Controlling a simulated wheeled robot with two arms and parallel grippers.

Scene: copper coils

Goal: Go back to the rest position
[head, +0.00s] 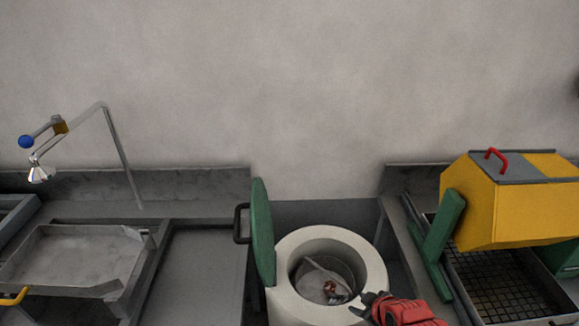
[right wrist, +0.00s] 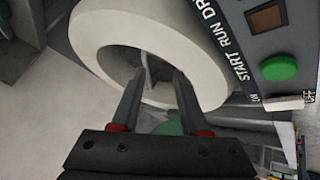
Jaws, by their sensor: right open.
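My right gripper (head: 364,304) is at the front right rim of a round cream-coloured drum machine (head: 372,262). Its jaws are open with nothing between them. In the right wrist view the two dark fingers (right wrist: 158,82) stand apart and point toward the drum's pale ring (right wrist: 88,38). I cannot tell whether they touch the rim. Inside the drum lies a small copper-coloured piece (head: 330,287), partly in shadow. My left gripper is not in view.
The drum's green lid (head: 263,230) stands open on its left. A grey panel with a green button (right wrist: 279,68) is close to my right gripper. A metal sink (head: 70,255) with a tap is at left. A yellow hooded machine (head: 500,215) stands at right.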

